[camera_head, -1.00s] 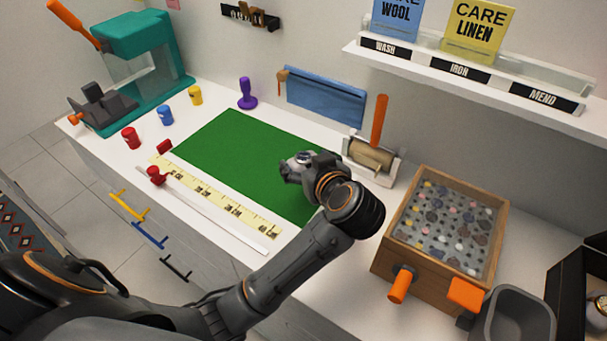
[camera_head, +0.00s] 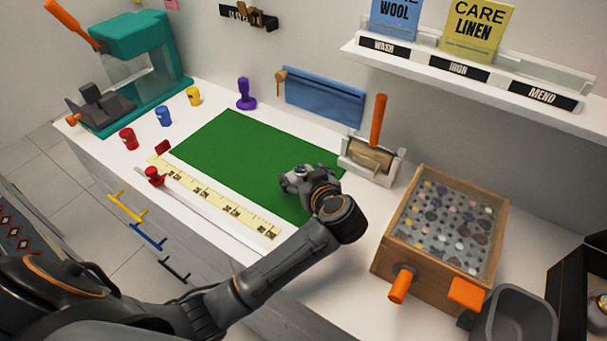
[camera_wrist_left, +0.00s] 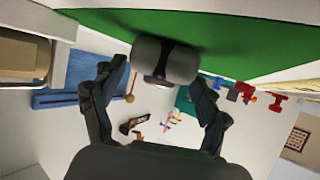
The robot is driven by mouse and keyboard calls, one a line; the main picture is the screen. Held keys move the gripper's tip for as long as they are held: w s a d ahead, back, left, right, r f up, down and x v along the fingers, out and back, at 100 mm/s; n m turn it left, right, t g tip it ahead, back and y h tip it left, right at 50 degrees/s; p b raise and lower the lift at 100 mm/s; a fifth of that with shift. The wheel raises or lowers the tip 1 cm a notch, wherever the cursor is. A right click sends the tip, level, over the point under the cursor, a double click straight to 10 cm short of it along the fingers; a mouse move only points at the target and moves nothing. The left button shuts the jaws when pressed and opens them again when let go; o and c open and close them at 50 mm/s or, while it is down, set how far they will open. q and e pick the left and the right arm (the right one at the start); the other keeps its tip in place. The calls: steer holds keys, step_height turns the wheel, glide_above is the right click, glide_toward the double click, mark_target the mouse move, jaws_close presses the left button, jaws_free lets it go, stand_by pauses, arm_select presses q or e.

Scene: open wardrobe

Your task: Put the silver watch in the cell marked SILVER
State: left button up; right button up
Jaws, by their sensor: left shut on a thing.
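My left gripper (camera_head: 298,182) is over the right part of the green mat (camera_head: 235,160). It is shut on a grey rounded thing with a dark band around its middle, probably the silver watch on a cushion (camera_wrist_left: 165,62). In the wrist view this thing sits between the two fingertips; in the head view the gripper mostly hides it. A black case (camera_head: 566,283) is cut off at the right edge, with a gold-toned watch (camera_head: 598,307) partly visible in it. No SILVER mark is readable. My right gripper is not in view.
A wooden box of buttons (camera_head: 440,225) with orange handles and a grey bin (camera_head: 515,318) stand between the mat and the case. A lint roller (camera_head: 372,158) stands behind the gripper. A yellow measuring tape (camera_head: 215,200) lies along the mat's front edge.

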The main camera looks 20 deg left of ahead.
arm_select(q)
steer(key=o, duration=1.5)
